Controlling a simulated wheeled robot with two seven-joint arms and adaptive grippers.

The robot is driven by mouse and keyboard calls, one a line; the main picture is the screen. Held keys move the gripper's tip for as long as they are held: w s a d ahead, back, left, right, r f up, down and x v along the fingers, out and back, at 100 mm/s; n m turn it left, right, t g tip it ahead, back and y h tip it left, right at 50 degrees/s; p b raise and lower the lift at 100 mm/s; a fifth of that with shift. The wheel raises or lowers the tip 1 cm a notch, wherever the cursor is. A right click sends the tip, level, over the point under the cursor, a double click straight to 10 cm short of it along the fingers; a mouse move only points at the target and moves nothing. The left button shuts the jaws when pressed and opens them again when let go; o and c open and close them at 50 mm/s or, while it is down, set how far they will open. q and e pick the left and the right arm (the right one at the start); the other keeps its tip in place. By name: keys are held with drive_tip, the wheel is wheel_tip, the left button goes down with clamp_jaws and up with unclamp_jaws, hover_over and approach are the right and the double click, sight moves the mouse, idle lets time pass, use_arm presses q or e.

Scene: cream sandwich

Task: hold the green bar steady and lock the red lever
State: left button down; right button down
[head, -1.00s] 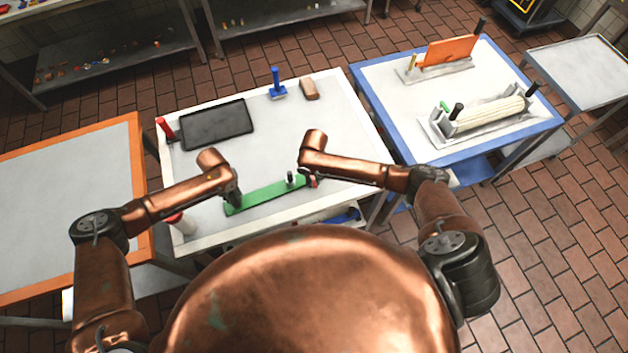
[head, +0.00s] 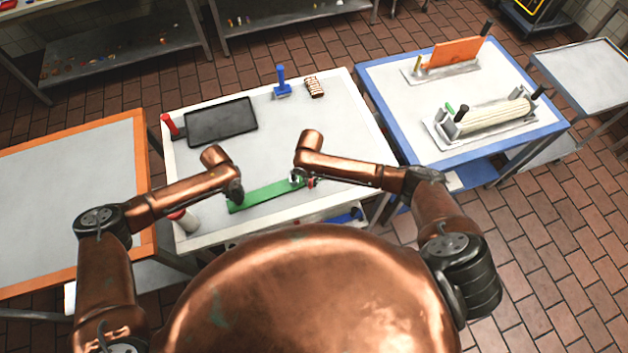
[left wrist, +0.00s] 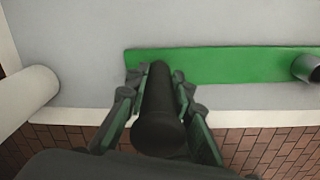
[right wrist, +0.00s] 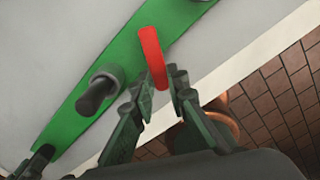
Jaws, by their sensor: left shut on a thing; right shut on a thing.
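The green bar (head: 265,193) lies flat near the front edge of the white-rimmed table; it also shows in the left wrist view (left wrist: 225,65). My left gripper (left wrist: 160,95) is shut around a dark upright handle (left wrist: 160,130) at the bar's left end. The red lever (right wrist: 152,55) is at the bar's right end. My right gripper (right wrist: 158,85) is shut on the red lever, which stands out beyond the fingertips. A grey post with a dark pin (right wrist: 103,88) rises from the bar beside the lever. In the head view the arms partly hide both grips.
A black tray (head: 221,122), a red-handled piece (head: 170,125), a blue-handled stamp (head: 282,85) and a brown, pale-striped block (head: 314,87) are at the back. A white cylinder (left wrist: 28,95) is left of the bar. The blue-rimmed table (head: 400,128) at right holds a roller.

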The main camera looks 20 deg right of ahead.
drive_tip(key=shift+w+a+m, duration=0.35)
drive_tip(key=shift+a+m, duration=0.1)
drive_tip(key=shift+m, duration=0.65)
drive_tip(key=shift+w+a+m, duration=0.3)
drive_tip(key=shift+a+m, duration=0.1)
drive_tip(key=shift+m, duration=0.7)
drive_tip(key=c, duration=1.9)
unclamp_jaws()
drive_tip(key=shift+r, duration=4)
drive_tip(key=shift+c, duration=0.4)
